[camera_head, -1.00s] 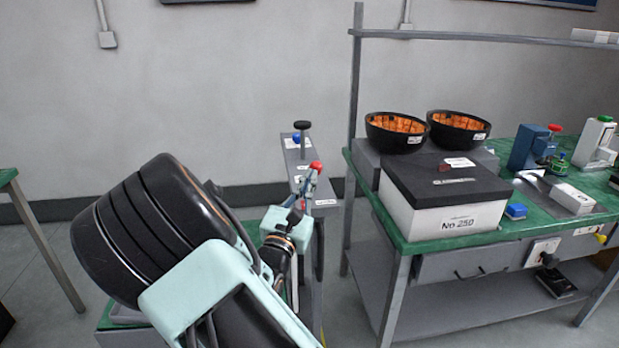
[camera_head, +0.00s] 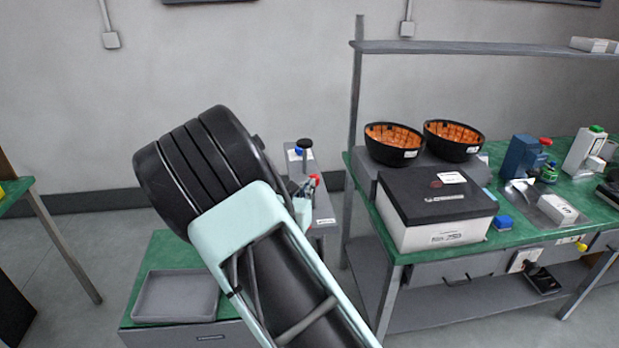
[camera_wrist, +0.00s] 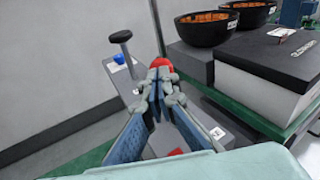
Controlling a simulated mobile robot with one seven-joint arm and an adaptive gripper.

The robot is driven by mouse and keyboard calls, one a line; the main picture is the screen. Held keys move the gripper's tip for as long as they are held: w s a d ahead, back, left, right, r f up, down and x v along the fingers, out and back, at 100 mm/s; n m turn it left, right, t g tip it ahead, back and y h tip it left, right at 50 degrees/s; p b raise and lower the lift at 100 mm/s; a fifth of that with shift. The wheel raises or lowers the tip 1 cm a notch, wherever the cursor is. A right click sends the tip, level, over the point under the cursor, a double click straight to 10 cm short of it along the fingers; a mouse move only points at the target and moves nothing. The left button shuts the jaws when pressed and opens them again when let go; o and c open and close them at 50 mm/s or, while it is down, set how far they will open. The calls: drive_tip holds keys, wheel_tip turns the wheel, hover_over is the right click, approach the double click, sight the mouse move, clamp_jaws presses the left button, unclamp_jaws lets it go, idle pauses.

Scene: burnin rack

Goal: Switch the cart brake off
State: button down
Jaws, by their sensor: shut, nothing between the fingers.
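A narrow grey stand (camera_head: 325,214) carries a post with a black knob (camera_head: 304,144), a blue knob (camera_head: 298,151) and a red knob (camera_head: 315,178). No readable label shows which control is the cart brake. In the wrist view the red knob (camera_wrist: 160,62) is right at the tips of my gripper (camera_wrist: 160,80); I cannot tell whether they touch. My gripper is shut and empty. The black knob (camera_wrist: 121,37) and blue knob (camera_wrist: 119,59) stand beyond it to the left. My arm hides part of the stand in the head view.
A green-topped bench (camera_head: 385,211) to the right holds a black-lidded box (camera_head: 437,202) and two black bowls (camera_head: 393,153). A grey tray (camera_head: 177,297) lies on a green-topped unit at lower left. The wall is behind the stand.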

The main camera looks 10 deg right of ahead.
drive_tip(key=shift+w+r+n+g+y+p, duration=0.15)
drive_tip(key=shift+w+r+g+y+p, duration=0.1)
drive_tip(key=shift+w+g+p, duration=0.3)
drive_tip(key=shift+w+r+n+g+y+p, duration=0.15)
drive_tip(key=shift+w+r+g+p, duration=0.1)
drive_tip(key=shift+w+g+p, duration=0.3)
drive_tip(key=shift+w+f, duration=0.2)
drive_tip(key=shift+w, duration=0.45)
drive_tip(key=shift+w+f, duration=0.15)
drive_tip(key=shift+w, duration=0.45)
drive_tip(key=shift+b, duration=0.3)
drive_tip(key=shift+a+r, duration=0.1)
drive_tip(key=shift+r, duration=0.05)
